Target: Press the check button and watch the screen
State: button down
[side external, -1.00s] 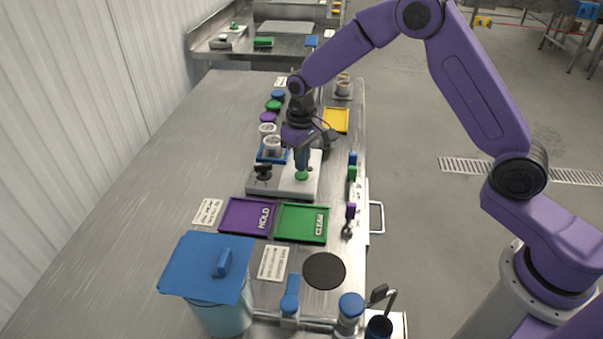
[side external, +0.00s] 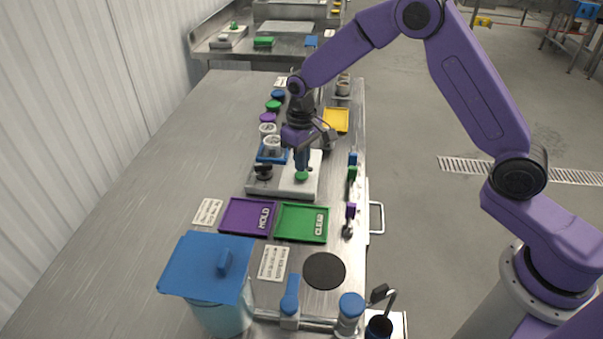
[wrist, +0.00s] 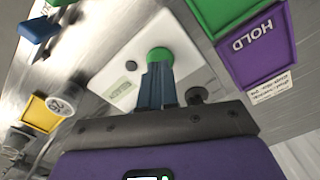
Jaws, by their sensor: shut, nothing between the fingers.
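The green round button (side external: 301,176) sits on a pale plate (side external: 285,187) on the steel bench. In the wrist view the green button (wrist: 158,54) shows just past my fingertips. My gripper (side external: 302,168) is shut and empty, pointing down with its blue fingers (wrist: 158,85) at the button. The tips look to be on or just over it; I cannot tell whether it is pressed down. A small pale display (wrist: 122,87) shows on the plate in the wrist view, and its reading is too small to make out.
A purple HOLD tray (side external: 247,217) and green CLEAR tray (side external: 302,223) lie in front of the plate. A blue-lidded container (side external: 208,266) stands nearer the camera. The bench's left side is clear.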

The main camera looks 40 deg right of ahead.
jog(key=shift+f, duration=1.05)
jog(key=shift+r, duration=3)
jog(key=shift+s+a+r, duration=0.1)
jog(key=shift+s+r, duration=0.15)
jog(key=shift+s, duration=0.05)
jog(key=s+a+r+n, duration=0.2)
jog(key=s+r, duration=0.2)
jog(key=s, duration=0.4)
jog(key=s+d+r+n, duration=0.1)
jog(key=s+d+n, duration=0.1)
jog(key=s, duration=0.7)
jog(key=s+d+r+n, duration=0.1)
jog(key=s+d+n, duration=0.2)
jog(key=s, duration=0.6)
jog(key=s+d+r+n, duration=0.1)
jog(key=s+d+n, duration=0.1)
jog(key=s+d, duration=0.3)
jog(key=s, duration=0.4)
jog(key=shift+s+r+n, duration=0.25)
jog(key=shift+s+n, duration=0.05)
jog(key=shift+s, duration=0.1)
